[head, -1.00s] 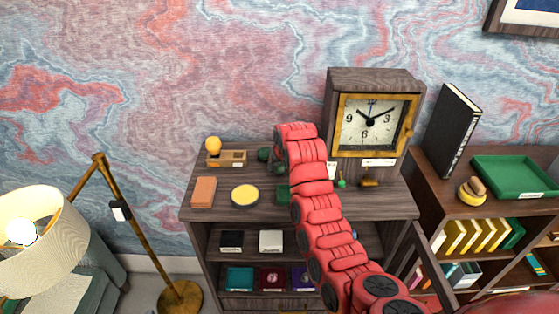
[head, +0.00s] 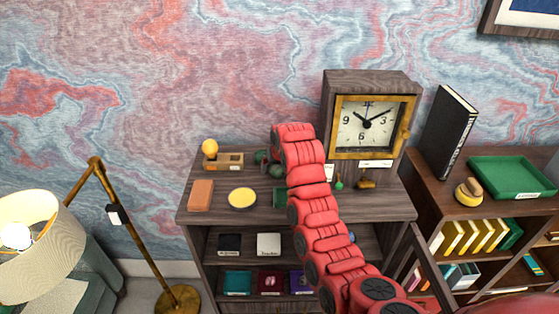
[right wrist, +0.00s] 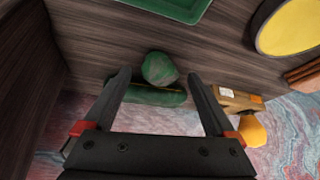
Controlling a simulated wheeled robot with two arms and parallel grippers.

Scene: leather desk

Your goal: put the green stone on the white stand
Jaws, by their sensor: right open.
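A rounded green stone (right wrist: 159,68) lies on the cabinet top, in front of a longer dark green piece (right wrist: 165,97) in the right wrist view. My right gripper (right wrist: 158,76) is open, with one finger on each side of the stone and gaps between; it holds nothing. In the head view the stone (head: 276,171) shows small beside my right arm, whose wrist hides the gripper. A white square piece (head: 268,244), which looks like the white stand, is on the shelf below, beside a black one (head: 229,244). My left gripper is not in view.
On the cabinet top are a yellow disc (head: 242,199), an orange block (head: 201,195), a wooden box (head: 224,162) with a yellow ball, a green tray (right wrist: 170,8) and a clock (head: 366,128). A lamp (head: 40,232) stands left.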

